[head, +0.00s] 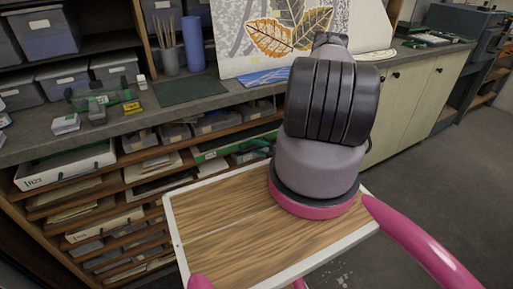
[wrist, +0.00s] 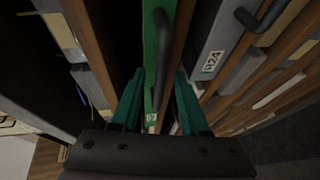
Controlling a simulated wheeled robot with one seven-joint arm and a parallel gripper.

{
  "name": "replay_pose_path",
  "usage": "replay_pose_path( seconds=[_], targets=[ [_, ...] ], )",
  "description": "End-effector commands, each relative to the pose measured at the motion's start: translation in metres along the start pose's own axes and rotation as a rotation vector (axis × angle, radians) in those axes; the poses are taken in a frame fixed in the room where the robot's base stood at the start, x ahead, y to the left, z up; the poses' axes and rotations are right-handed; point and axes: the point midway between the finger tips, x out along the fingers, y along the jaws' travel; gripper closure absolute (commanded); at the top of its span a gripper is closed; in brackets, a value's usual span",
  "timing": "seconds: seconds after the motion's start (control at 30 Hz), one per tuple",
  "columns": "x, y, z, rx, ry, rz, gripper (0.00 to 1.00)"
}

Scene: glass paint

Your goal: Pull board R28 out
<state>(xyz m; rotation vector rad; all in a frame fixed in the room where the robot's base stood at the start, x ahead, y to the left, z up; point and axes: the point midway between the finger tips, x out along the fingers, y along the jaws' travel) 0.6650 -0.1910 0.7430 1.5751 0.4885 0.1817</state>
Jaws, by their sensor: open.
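No label reading R28 is legible in either view. A green-fronted board (wrist: 150,68) with a black bar handle (wrist: 163,45) lies ahead of my gripper in the wrist view; its small white label is too small to read. My gripper (wrist: 160,76) is open, with its teal fingers on either side of the green front and its handle. I cannot tell whether they touch the handle. In the head view a green-fronted board (head: 212,153) shows in the shelf rack, and my gripper (head: 261,147) is mostly hidden behind my arm, near the rack front.
A grey board labelled R24 (wrist: 209,62) with a black handle sits beside the green one. A wood-grain tray (head: 225,225) with a white rim is below my arm. Open floor lies right.

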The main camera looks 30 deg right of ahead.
Motion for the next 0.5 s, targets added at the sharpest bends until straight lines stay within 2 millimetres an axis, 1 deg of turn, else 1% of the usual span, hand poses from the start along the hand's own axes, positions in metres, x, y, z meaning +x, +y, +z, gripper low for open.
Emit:
replay_pose_path(
  seconds=[0.2,0.27,0.3,0.33,0.5],
  targets=[
    [0.0002,0.0,0.0,0.0,0.0,0.0,0.55],
    [0.0002,0.0,0.0,0.0,0.0,0.0,0.78],
    [0.0001,0.0,0.0,0.0,0.0,0.0,0.94],
    [0.0001,0.0,0.0,0.0,0.0,0.0,1.0],
    [0.0,0.0,0.0,0.0,0.0,0.0,1.0]
  ],
)
